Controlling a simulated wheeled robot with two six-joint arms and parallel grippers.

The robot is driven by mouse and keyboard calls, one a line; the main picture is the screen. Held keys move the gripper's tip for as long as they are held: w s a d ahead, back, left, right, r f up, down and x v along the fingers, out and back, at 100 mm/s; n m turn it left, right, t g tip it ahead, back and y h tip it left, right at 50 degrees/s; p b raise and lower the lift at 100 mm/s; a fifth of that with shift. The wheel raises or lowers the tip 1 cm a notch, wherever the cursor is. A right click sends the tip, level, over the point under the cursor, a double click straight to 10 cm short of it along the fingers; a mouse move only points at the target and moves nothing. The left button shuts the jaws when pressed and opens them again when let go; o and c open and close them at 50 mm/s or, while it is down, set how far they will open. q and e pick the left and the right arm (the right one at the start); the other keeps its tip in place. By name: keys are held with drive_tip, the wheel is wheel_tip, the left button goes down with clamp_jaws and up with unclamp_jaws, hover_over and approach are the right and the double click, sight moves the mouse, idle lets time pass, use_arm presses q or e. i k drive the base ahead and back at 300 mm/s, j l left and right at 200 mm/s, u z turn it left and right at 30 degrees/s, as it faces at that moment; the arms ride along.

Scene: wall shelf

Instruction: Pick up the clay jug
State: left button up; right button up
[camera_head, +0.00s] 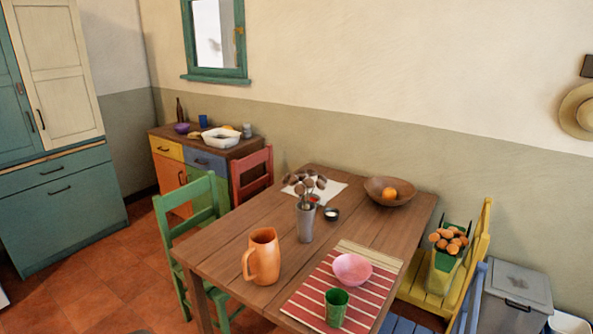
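The clay jug (264,257) is orange-brown and stands upright on the wooden table (225,245), near its left front part. Its handle is on the left side of the picture. Nothing touches or covers it. Neither of my grippers shows in the head view.
Right of the jug stand a grey vase (305,223) with dried stems, a pink bowl (352,269) and a green cup (336,307) on a red striped mat (304,299). A wooden bowl (377,194) holds an orange fruit. A green chair (168,222) stands left of the table; floor (110,280) is clear there.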

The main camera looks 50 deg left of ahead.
sight(263, 253)
drive_tip(key=u, duration=1.75)
